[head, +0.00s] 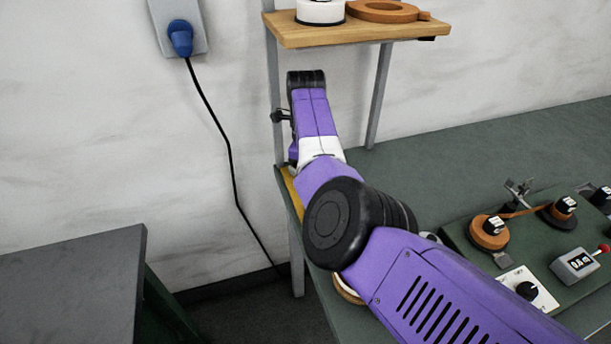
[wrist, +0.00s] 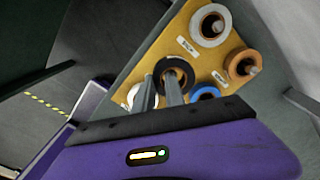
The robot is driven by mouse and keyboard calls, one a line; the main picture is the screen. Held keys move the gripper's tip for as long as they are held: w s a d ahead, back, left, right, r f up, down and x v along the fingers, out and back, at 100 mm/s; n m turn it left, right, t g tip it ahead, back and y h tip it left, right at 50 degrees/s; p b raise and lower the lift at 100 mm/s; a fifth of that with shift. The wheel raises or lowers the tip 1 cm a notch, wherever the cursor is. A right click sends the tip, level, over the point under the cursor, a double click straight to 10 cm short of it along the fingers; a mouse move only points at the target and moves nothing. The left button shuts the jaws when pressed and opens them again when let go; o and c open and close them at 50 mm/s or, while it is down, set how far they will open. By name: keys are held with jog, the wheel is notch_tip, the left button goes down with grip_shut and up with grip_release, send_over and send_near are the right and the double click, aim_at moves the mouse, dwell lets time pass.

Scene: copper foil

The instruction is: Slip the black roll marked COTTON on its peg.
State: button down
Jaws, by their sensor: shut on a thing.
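The black roll (wrist: 177,61) shows in the wrist view at the ends of my fingers, over the yellow peg board (wrist: 200,62). My gripper (wrist: 161,84) is shut on this black roll, and the fingers cover part of it. I cannot tell whether the roll is around a peg or held above the board. No COTTON marking is readable. In the head view my purple arm hides the gripper and the roll; only an edge of the yellow board (head: 291,188) shows beside it.
A white roll (wrist: 202,18), a copper-brown roll (wrist: 234,63), a blue roll (wrist: 206,92) and a partly hidden white roll (wrist: 132,94) surround the black one. A wooden shelf (head: 350,30) is above. Winding gear (head: 489,233) stands at right on the green bench (head: 500,140).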

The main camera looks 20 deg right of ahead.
jog(key=shift+s+f+b, duration=0.25)
jog(key=shift+f+b, duration=0.3)
jog(key=shift+f, duration=0.4)
jog(key=c, duration=1.3)
grip_release()
jog(key=c, duration=0.4)
jog(key=shift+o, duration=0.7)
jog(key=shift+w+r+p, duration=0.25)
jog(key=shift+r+p, duration=0.6)
jog(key=shift+r, duration=0.3)
jog(key=shift+r, duration=0.1)
